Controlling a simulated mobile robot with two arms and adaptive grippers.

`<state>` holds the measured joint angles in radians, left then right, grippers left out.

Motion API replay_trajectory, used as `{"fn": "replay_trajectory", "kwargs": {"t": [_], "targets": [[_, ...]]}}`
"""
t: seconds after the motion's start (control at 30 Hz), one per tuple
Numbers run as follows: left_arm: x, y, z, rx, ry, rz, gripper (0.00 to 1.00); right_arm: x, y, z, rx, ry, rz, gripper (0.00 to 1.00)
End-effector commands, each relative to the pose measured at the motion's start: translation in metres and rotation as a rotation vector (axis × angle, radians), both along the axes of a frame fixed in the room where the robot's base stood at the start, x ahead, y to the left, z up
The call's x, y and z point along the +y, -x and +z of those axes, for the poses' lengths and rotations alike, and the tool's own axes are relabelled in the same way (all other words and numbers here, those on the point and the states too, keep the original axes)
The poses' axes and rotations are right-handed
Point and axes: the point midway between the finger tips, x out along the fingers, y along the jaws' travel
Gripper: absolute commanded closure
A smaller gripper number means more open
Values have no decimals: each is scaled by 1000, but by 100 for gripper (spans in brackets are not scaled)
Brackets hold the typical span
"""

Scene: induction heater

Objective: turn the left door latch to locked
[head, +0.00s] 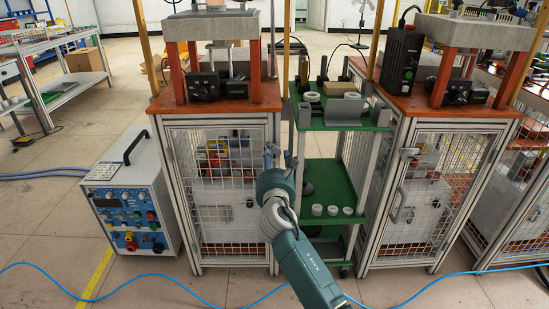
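The left cabinet door (215,190) is a wire-mesh panel in a metal frame, and it looks closed. My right gripper (272,153) is at the upper right edge of this door, pointing away from the camera. Its fingers are small and partly covered by the wrist, so I cannot tell whether they are open or shut, or whether they touch anything. The left door latch is not clearly visible; the gripper covers the area at that edge. My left gripper is not in view.
A green shelf cart (330,178) with pale rings stands right of the gripper. A second mesh cabinet (425,195) with a latch (408,153) is further right. A control box (130,200) stands on the floor at left. A blue cable (70,289) crosses the floor in front.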

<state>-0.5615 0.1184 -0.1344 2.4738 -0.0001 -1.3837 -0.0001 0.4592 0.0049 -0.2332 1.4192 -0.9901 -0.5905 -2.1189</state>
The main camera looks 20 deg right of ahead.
Motion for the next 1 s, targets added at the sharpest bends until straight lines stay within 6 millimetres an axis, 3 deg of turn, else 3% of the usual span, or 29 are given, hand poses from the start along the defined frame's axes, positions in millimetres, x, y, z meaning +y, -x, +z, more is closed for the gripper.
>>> {"fn": "replay_trajectory", "kwargs": {"t": [0.03, 0.13, 0.17, 1.0], "targets": [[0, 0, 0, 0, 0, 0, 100, 0, 0, 0, 0, 0, 0, 71], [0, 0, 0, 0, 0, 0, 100, 0, 0, 0, 0, 0, 0, 91], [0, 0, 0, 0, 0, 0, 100, 0, 0, 0, 1, 0, 0, 93], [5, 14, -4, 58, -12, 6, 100, 0, 1, -4, -35, -145, -1, 94]]}}
